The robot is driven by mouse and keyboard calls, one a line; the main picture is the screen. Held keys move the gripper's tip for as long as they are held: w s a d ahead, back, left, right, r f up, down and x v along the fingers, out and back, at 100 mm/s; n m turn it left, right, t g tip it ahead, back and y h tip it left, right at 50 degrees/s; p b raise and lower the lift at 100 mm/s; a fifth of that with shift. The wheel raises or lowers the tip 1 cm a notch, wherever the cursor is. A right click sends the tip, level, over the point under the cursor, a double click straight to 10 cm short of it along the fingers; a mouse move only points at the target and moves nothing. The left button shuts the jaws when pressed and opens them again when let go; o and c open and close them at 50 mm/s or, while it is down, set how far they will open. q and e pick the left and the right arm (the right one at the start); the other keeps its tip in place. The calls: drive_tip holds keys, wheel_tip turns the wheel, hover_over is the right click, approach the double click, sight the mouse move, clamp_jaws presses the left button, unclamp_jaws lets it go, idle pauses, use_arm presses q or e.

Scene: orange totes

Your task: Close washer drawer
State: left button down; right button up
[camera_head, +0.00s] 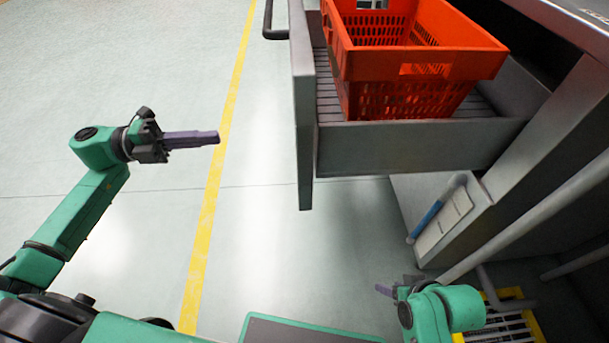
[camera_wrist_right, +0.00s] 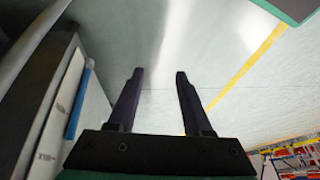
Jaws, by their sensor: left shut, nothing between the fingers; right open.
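The grey washer drawer (camera_head: 420,148) is pulled out to the left from the grey machine at the upper right of the head view. Its flat front panel (camera_head: 304,110) faces left and has a dark handle (camera_head: 272,22) near the top edge. An orange tote (camera_head: 420,62) stands in the drawer. My left gripper (camera_head: 217,137) is shut and empty, left of the front panel and apart from it. My right gripper (camera_head: 383,290) is low, below the drawer; in the right wrist view its fingers (camera_wrist_right: 158,75) are open with only floor between them.
A cabinet side with a white label (camera_head: 444,222) and a blue tube (camera_head: 425,222) is near my right gripper; they also show in the wrist view. A grey rail (camera_head: 530,215) runs beside it. The floor left of the drawer is clear, with a yellow line (camera_head: 215,165).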

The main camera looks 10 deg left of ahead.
use_arm(q)
drive_tip(key=x, duration=1.3)
drive_tip(key=shift+d, duration=0.35)
use_arm(e)
drive_tip(key=a, duration=0.1)
drive_tip(key=w+a+f+t, duration=0.1)
drive_tip(key=shift+w+a+y, duration=0.3)
drive_tip(key=shift+a+y, duration=0.1)
use_arm(q)
drive_tip(key=shift+d+r, duration=0.1)
drive_tip(key=shift+d, duration=0.05)
